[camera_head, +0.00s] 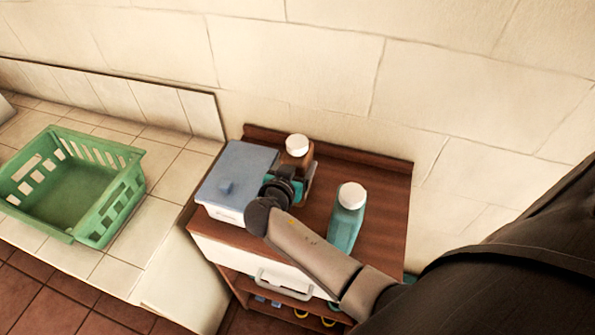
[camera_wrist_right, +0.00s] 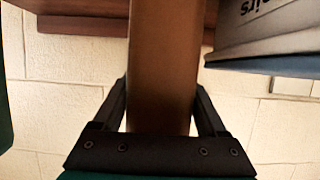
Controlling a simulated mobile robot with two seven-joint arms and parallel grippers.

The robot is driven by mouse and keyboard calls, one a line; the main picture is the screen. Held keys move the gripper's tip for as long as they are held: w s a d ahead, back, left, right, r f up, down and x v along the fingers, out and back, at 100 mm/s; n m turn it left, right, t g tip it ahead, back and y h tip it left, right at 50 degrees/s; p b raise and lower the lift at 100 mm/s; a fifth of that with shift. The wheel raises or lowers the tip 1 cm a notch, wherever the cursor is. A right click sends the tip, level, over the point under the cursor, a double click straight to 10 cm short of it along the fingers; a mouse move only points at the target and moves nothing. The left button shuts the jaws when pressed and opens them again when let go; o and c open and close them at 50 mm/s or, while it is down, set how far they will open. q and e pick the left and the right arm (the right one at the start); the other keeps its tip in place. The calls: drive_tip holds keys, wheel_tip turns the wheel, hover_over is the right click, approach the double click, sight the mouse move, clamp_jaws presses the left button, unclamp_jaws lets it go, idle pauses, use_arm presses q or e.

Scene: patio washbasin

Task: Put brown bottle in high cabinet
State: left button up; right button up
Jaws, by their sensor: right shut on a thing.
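The brown bottle (camera_head: 299,159) with a white cap stands upright at the back of the brown wooden cabinet top (camera_head: 381,190). My right gripper (camera_head: 287,187) reaches it from the front and is shut on it. In the right wrist view the brown bottle (camera_wrist_right: 163,60) fills the space between the two black fingers of my right gripper (camera_wrist_right: 160,105). The head view does not show clearly whether the bottle's base touches the wood. The cabinet has a white drawer front and open shelves below. I see no other cabinet. My left gripper is not in view.
A white box with a blue lid (camera_head: 236,179) stands close left of the bottle. A teal bottle with a white cap (camera_head: 347,216) stands to the right, near my forearm. A green basket (camera_head: 72,187) sits on the tiled counter (camera_head: 165,200). A wall is behind.

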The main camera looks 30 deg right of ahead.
clamp_jaws()
drive_tip(key=shift+w+r, duration=0.15)
drive_tip(key=shift+r, duration=0.05)
idle(0.3)
